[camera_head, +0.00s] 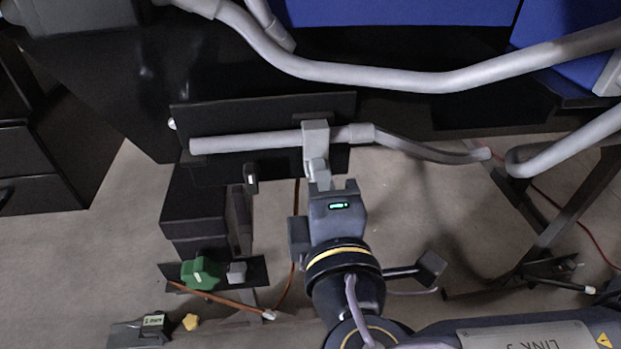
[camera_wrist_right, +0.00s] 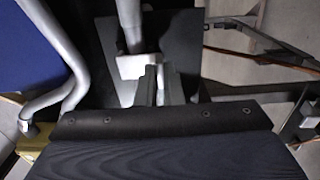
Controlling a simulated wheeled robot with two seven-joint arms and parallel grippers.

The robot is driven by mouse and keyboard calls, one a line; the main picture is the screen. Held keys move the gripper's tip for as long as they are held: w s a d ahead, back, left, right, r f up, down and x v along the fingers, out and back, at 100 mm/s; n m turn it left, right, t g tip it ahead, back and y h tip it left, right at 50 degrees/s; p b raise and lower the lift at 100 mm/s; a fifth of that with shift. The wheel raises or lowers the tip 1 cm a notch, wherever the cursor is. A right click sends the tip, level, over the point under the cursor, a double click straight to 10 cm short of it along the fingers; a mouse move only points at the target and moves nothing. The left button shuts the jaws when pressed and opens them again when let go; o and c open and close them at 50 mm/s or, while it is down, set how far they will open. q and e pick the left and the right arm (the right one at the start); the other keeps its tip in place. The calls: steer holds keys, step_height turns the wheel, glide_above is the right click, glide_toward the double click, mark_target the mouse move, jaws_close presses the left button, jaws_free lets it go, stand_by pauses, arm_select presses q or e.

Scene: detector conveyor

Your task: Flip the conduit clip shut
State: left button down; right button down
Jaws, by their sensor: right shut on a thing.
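The conduit clip (camera_head: 315,132) is a light grey block across the straight grey conduit (camera_head: 245,142), in front of a dark plate (camera_head: 335,104). My right gripper (camera_head: 318,178) reaches up from below and is shut on the lower part of the clip. In the right wrist view, the gripper's fingers (camera_wrist_right: 147,88) meet the pale clip (camera_wrist_right: 131,66), and the conduit (camera_wrist_right: 130,25) runs into it from the top. Whether the clip's flap is fully closed cannot be told. My left gripper is not in view.
Bent grey pipes (camera_head: 430,82) cross above, before blue panels (camera_head: 395,12). A green knob (camera_head: 201,272) and a yellow knob (camera_head: 191,322) sit at lower left, near an orange cable (camera_head: 220,298). A dark cabinet (camera_head: 40,150) stands at the left. Open floor shows between.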

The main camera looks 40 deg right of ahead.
steer(key=shift+f, duration=0.1)
stand_by(0.3)
steer(key=c, duration=1.6)
jaws_free()
steer(key=shift+o, duration=0.2)
steer(key=p+v, duration=0.1)
steer(key=v, duration=0.6)
steer(key=shift+s, duration=0.4)
steer(key=shift+a, duration=0.2)
